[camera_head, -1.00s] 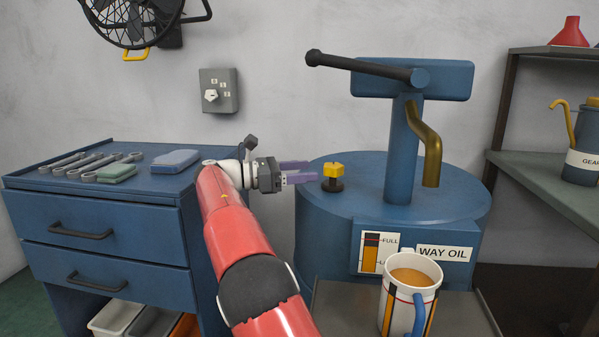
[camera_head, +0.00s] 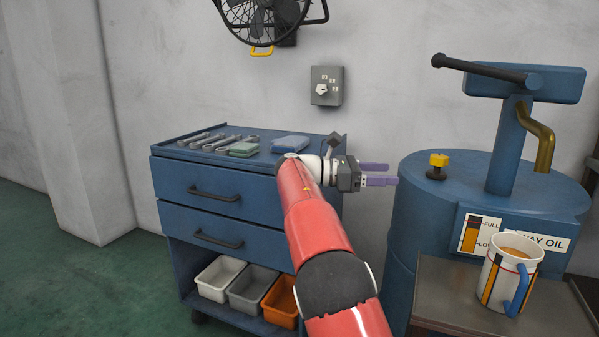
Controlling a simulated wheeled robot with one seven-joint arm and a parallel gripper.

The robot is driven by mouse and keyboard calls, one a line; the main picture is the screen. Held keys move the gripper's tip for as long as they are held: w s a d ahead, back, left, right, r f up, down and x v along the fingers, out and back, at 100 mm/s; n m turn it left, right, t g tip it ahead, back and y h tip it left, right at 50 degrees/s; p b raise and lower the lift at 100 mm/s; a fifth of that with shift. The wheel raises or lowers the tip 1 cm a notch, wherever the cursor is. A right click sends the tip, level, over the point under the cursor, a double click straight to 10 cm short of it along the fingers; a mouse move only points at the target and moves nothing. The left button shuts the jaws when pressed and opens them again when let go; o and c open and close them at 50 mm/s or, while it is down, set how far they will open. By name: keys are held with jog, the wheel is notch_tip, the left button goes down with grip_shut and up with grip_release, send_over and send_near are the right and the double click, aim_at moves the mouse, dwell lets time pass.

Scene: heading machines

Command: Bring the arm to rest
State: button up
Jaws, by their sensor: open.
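My red arm (camera_head: 320,235) reaches up from the bottom of the view. At its end my gripper (camera_head: 388,174) points right, with its two purple fingers apart and nothing between them. It shows in front of the gap between the blue tool cabinet (camera_head: 222,193) and the blue way oil drum (camera_head: 425,215). The fingertips appear just left of the drum's rim; I cannot tell the exact distance. The drum's yellow-topped knob (camera_head: 438,161) stands to the right of the fingers, apart from them.
A striped mug (camera_head: 500,272) of brown liquid stands on a grey shelf (camera_head: 450,292) before the drum. Wrenches and folded cloths (camera_head: 243,149) lie on the cabinet. Bins (camera_head: 250,288) sit below. A fan (camera_head: 262,15) and switch box (camera_head: 326,86) are on the wall. Green floor (camera_head: 60,260) at left is clear.

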jog(key=s+d+f+m+t+y, duration=0.1)
jog(key=s+d+f+m+y, duration=0.15)
jog(key=s+d+y, duration=0.35)
jog(key=s+d+f+m+t+y, duration=0.1)
jog(key=s+d+f+m+y, duration=0.15)
jog(key=s, duration=0.55)
jog(key=s+a+f+m+t+y, duration=0.1)
jog(key=s+a+f+m+y, duration=0.2)
jog(key=s, duration=0.5)
jog(key=s+a+f+m+t+y, duration=0.1)
jog(key=s+a+f+m+y, duration=0.2)
jog(key=s, duration=0.5)
jog(key=s+a+f+m+t+y, duration=0.2)
jog(key=s+a+f+m+y, duration=0.1)
jog(key=s+a+f+m, duration=0.2)
notch_tip(320, 180, down, 2)
jog(key=s+m, duration=0.1)
jog(key=s, duration=0.1)
jog(key=shift+s+f+m, duration=0.15)
jog(key=shift+s+m, duration=0.15)
jog(key=shift+s, duration=0.1)
